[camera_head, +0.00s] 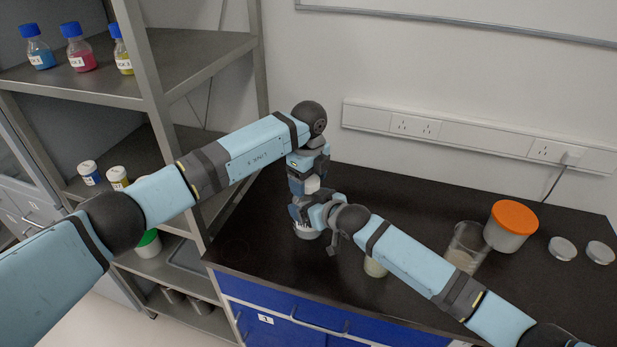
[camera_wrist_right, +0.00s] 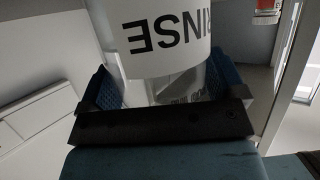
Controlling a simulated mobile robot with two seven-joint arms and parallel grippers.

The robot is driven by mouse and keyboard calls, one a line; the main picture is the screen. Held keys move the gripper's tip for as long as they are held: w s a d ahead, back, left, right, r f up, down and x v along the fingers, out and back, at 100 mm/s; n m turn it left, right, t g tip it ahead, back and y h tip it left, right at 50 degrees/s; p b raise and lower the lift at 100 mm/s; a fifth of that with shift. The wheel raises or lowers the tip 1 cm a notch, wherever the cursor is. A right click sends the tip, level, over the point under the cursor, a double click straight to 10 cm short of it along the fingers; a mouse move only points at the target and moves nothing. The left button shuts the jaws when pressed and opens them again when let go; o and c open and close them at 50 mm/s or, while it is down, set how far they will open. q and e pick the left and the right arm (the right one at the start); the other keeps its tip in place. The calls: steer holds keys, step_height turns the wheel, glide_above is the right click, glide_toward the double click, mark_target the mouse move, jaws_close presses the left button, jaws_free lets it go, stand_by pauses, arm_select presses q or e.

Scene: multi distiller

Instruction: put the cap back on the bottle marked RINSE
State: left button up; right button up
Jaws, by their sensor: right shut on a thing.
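The RINSE bottle (camera_wrist_right: 165,38) fills the upper middle of the right wrist view, its black lettering upside down on a white label. My right gripper (camera_wrist_right: 165,85) has its blue pads on either side of the bottle and is shut on it. In the head view the bottle's pale base (camera_head: 306,231) shows below my right gripper (camera_head: 322,215), at the counter. My left gripper (camera_head: 308,195) points down directly above the bottle, close to my right gripper. A small whitish patch (camera_head: 312,184) shows at the left gripper; I cannot tell if it is the cap. The bottle's top is hidden.
On the black counter (camera_head: 450,210), a pale container (camera_head: 375,267) is partly behind my right arm. A clear beaker (camera_head: 465,247), an orange-lidded tub (camera_head: 510,226) and two flat discs (camera_head: 562,248) stand right. A metal shelf (camera_head: 200,55) with blue-capped bottles (camera_head: 78,48) stands left.

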arm_select(q)
steer(key=c, duration=0.8)
steer(key=m, duration=0.6)
steer(key=shift+m, duration=0.3)
steer(key=o, duration=1)
steer(key=shift+r, duration=2.25)
steer(key=shift+o, duration=0.6)
